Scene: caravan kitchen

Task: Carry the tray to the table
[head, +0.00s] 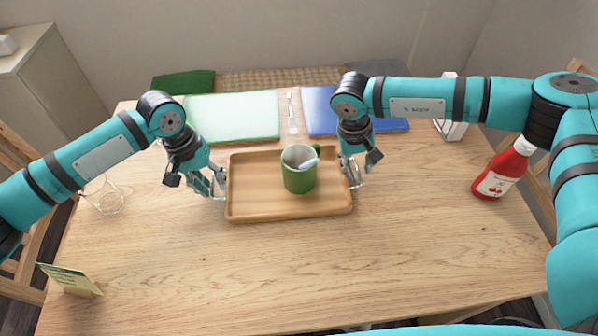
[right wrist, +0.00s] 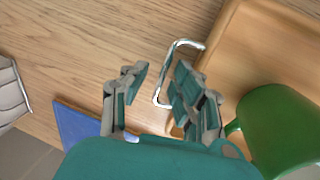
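The wooden tray (head: 265,207) lies flat on the wooden table (head: 290,265). A green mug (head: 299,180) stands upright on it, with a light blue utensil handle (head: 309,163) leaning in it. My left gripper (head: 217,187) is at the tray's left end, its fingers apart near the left handle, which is mostly hidden. My right gripper (right wrist: 155,88) is open at the tray's right end. In the right wrist view the metal handle (right wrist: 182,42) rises between its spread fingers, nearer one finger. The tray (right wrist: 225,60) and mug (right wrist: 275,125) show there too.
A ketchup bottle (head: 503,170) stands at the right and a clear glass (head: 104,196) at the left. A small card (head: 70,279) is at the front left. Green (head: 235,115) and blue (head: 318,113) mats lie behind the tray. The table in front is clear.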

